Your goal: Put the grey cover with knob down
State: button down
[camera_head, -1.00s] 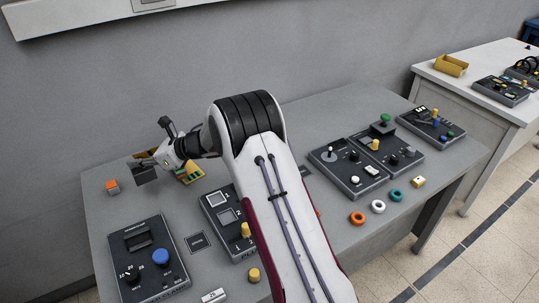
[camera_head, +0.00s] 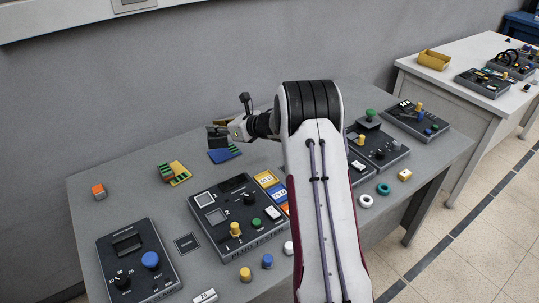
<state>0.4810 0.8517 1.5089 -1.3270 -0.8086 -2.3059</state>
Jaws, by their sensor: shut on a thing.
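My gripper (camera_head: 228,128) is over the back middle of the grey table, shut on the grey cover with knob (camera_head: 216,138). Only a small dark, boxy part of the cover shows at the fingertips; its knob cannot be made out. The cover appears to be just above or behind a blue piece with green stripes (camera_head: 224,154). I cannot tell whether it touches anything below.
Yellow and green striped pieces (camera_head: 178,174) and an orange-topped cube (camera_head: 99,191) lie to the left. The plug tester panel (camera_head: 222,228) and a dial panel (camera_head: 133,270) stand in front. Grey table (camera_head: 130,190) is bare between the cube and striped pieces.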

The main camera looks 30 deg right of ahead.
jog(key=s+d+m+h, duration=0.2)
jog(key=d, duration=0.7)
jog(key=s+d+m+t+h, duration=0.1)
jog(key=s+d+m+h, duration=0.1)
jog(key=d, duration=0.7)
jog(key=shift+s+f+h, duration=0.15)
jog(key=shift+s+h, duration=0.1)
jog(key=shift+h, duration=0.15)
jog(key=shift+f, duration=0.1)
notch_tip(320, 180, down, 6)
jog(key=shift+f, duration=0.1)
jog(key=shift+f, duration=1.85)
jog(key=shift+f, duration=0.1)
